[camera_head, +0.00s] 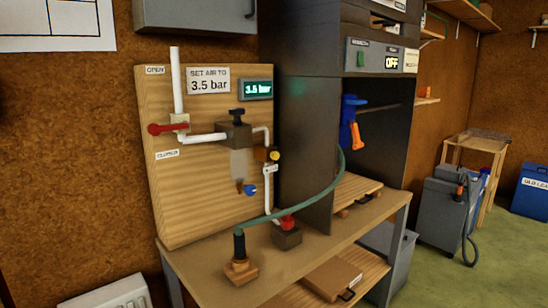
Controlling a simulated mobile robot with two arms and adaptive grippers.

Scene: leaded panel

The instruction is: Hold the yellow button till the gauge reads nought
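The yellow button (275,155) is a small round knob on a brown fitting, at the right side of the wooden pipe board (205,220). Nothing touches it. The gauge (258,88) is a dark display at the board's upper right and reads 3.5 bar in green. A sign (207,80) beside it says SET AIR TO 3.5 bar. A red lever (166,128) on the white pipe points left, between the OPEN label above and the CLOSED label below. Neither of my grippers is in view.
The board stands on a bench (315,248) with a red-knobbed fitting (287,224) and a green hose (318,192) arching right. A blue knob (250,190) sits below the filter. A dark cabinet (300,120) stands close right of the button. Open green floor lies at right.

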